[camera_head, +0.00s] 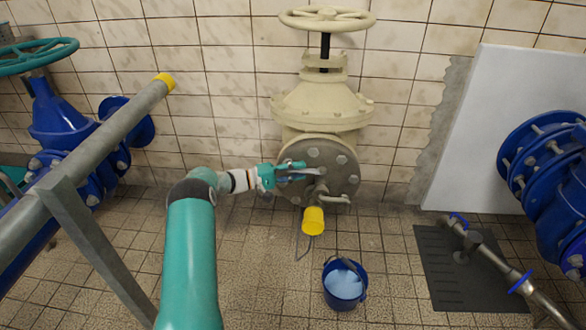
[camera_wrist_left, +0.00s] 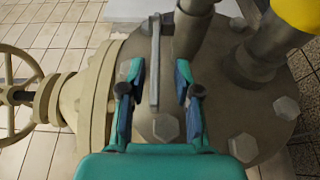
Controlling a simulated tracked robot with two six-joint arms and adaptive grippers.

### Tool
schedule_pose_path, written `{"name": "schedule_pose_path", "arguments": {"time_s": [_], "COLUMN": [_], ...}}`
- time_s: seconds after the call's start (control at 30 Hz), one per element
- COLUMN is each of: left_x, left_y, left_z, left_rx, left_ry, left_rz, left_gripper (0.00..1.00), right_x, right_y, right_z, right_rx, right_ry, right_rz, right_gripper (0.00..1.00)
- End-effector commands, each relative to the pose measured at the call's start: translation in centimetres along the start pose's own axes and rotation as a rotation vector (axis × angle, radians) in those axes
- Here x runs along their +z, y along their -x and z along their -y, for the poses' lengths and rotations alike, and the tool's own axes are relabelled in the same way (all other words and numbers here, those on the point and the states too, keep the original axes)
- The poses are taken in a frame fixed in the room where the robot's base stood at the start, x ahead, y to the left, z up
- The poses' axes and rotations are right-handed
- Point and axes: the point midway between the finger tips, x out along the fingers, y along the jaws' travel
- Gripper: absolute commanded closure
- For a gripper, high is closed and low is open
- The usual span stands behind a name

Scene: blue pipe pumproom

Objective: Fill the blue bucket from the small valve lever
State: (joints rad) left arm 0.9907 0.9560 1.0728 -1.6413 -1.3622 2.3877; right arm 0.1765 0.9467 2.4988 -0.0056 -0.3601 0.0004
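A slim grey lever (camera_wrist_left: 154,65) lies on the round flange (camera_head: 345,160) of the cream valve. My left gripper (camera_head: 297,170) is at this flange. In the left wrist view its fingers (camera_wrist_left: 160,75) are spread with the lever between them; I see gaps on both sides. A short pipe with a yellow end (camera_head: 313,220) sticks out below the gripper; its yellow part also shows in the wrist view (camera_wrist_left: 300,12). The blue bucket (camera_head: 345,303) stands upright on the floor, in front and slightly right of the yellow end. Its inside looks light blue. My right gripper is not seen.
A cream handwheel (camera_head: 327,18) tops the valve. Blue pipework (camera_head: 60,120) and a grey rail with a yellow cap (camera_head: 130,112) stand left. Blue flanges (camera_head: 535,160), a pale panel (camera_head: 500,120) and a dark mat (camera_head: 450,275) are right. Floor around the bucket is mostly clear.

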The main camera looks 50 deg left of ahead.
Motion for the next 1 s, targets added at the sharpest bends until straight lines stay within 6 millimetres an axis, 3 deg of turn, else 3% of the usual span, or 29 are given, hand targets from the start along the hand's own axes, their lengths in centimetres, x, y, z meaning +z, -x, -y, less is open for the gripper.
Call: {"name": "schedule_pose_path", "arguments": {"time_s": [0.37, 0.8, 1.0], "left_x": [0.0, -0.1, 0.0], "left_y": [0.6, 8.6, 11.3], "left_z": [-0.2, 0.0, 0.0], "left_rx": [0.004, 0.001, 0.001], "left_ry": [-0.002, -0.001, -0.001], "left_rz": [0.001, -0.003, -0.001], "left_gripper": [0.67, 0.67, 0.67], "right_x": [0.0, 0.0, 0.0], "right_y": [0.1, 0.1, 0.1], "right_z": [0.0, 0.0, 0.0], "right_rx": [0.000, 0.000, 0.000], "right_ry": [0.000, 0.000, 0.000], "right_rz": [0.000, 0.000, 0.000], "right_gripper": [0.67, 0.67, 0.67]}}
